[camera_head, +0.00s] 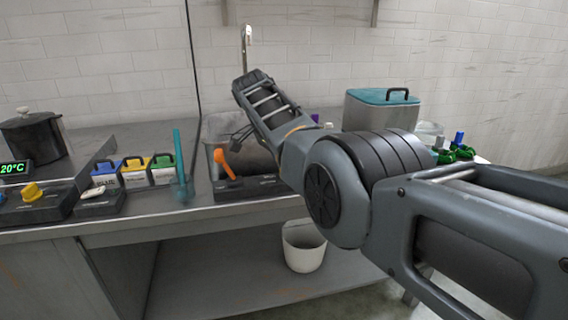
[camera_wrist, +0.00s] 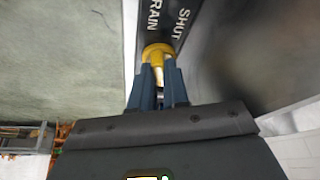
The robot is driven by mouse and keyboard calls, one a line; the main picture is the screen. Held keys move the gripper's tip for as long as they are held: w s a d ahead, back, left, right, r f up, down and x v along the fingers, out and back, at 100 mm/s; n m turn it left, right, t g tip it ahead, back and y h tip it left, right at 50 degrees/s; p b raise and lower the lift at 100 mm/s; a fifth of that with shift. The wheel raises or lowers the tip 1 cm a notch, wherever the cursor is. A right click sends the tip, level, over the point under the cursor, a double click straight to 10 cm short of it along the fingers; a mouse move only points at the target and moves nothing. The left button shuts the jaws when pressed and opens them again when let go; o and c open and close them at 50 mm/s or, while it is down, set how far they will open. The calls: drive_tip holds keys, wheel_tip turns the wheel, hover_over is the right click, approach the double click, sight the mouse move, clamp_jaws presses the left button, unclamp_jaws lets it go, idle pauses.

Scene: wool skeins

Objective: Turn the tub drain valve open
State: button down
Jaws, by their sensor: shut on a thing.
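In the wrist view, my gripper (camera_wrist: 158,75) is shut on a yellow valve handle (camera_wrist: 157,51). The handle sits beside a dark plate (camera_wrist: 180,18) with white lettering that reads "SHUT" and, cut off, "RAIN". In the head view, the grey tub (camera_head: 211,150) stands on the bench behind my arm. An orange lever (camera_head: 225,163) stands tilted at the tub's front left. My arm hides the right part of the tub front, and my gripper cannot be made out there.
A white bucket (camera_head: 304,249) stands on the low shelf under the tub. Blue, yellow and green boxes (camera_head: 135,172) and a teal upright rod (camera_head: 179,160) are left of the tub. A lidded grey container (camera_head: 378,108) stands to the right. A black pot (camera_head: 32,138) is far left.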

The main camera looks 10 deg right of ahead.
drive_tip(key=c, duration=1.1)
unclamp_jaws()
drive_tip(key=shift+p+v, duration=0.35)
drive_tip(key=shift+v, duration=3.55)
